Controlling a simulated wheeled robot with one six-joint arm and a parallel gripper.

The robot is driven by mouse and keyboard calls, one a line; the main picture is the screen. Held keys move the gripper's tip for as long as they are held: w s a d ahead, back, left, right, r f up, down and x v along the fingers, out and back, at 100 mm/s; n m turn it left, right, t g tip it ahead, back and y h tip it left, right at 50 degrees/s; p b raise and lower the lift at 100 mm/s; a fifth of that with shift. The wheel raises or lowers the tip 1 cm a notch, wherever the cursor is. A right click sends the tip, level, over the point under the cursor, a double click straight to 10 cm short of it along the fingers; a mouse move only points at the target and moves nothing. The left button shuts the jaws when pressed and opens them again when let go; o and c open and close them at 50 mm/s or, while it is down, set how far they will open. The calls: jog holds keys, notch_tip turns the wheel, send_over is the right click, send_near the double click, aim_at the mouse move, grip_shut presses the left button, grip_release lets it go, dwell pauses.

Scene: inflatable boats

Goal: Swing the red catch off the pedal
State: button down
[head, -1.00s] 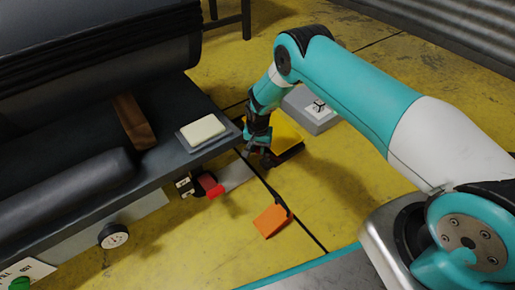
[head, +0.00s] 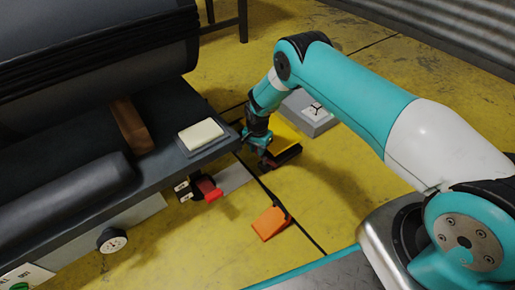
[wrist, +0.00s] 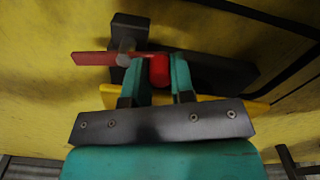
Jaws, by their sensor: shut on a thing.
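The red catch (wrist: 92,58) shows in the wrist view as a flat red arm, a grey pivot and a red knob (wrist: 158,72). My gripper (wrist: 161,72) is shut on the knob, with a teal finger on each side. The catch lies across a dark base (wrist: 215,72), its flat arm pointing left. The yellow pedal (wrist: 256,98) shows only in part, mostly behind my gripper's dark front plate. In the head view my gripper (head: 258,152) is down at the left of the yellow pedal (head: 285,134); the catch is mostly hidden there.
A dark bench (head: 80,215) with a cream pad (head: 201,133) stands close at the left of my gripper. A red lever (head: 209,189) juts from its side. An orange wedge (head: 270,222) and a grey box (head: 309,114) lie on the yellow floor.

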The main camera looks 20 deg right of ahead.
jog(key=c, duration=1)
grip_release()
